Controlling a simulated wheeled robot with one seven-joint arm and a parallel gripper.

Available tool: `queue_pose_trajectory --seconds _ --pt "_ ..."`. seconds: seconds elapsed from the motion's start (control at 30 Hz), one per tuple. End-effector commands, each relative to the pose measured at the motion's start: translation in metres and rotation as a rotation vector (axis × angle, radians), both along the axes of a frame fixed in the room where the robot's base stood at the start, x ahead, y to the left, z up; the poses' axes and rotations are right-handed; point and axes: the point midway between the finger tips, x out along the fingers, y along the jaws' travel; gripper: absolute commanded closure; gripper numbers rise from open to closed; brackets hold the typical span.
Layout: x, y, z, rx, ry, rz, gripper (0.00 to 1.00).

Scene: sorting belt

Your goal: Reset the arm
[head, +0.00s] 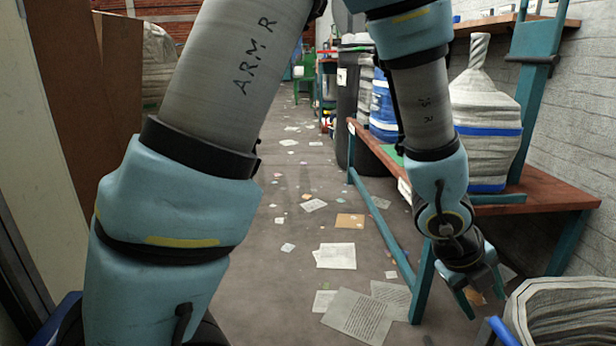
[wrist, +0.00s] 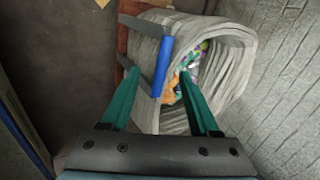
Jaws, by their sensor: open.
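My arm shows in the head view, its first link rising at the left and its forearm hanging down at the right. My gripper (head: 488,308) points down at the lower right, beside a grey ribbed sack (head: 565,310). In the wrist view my gripper (wrist: 160,73) shows two green fingers spread apart with nothing held between them. The open sack (wrist: 228,60) lies beyond the fingertips, with colourful scraps (wrist: 182,80) inside. A blue bar (wrist: 162,68) with dark brackets is at the sack's near rim, between the fingers in the picture; I cannot tell whether they touch it.
A wooden bench (head: 540,197) with teal legs runs along the right, bearing a wrapped bottle-shaped bundle (head: 487,115) and a blue barrel (head: 383,105). Papers (head: 337,256) litter the aisle floor, which is otherwise open. A brown panel (head: 95,90) stands at the left.

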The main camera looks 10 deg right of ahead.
Motion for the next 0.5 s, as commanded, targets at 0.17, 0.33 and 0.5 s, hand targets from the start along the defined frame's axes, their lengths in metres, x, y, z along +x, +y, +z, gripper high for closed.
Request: queue_pose_trajectory --seconds 0.17,0.33,0.5 --pt "0.088 0.062 0.023 0.046 0.09 0.491 0.38" --pt "0.159 0.163 0.046 0.061 0.242 1.132 0.38" --pt "0.186 0.27 0.068 0.026 0.427 1.777 0.38"
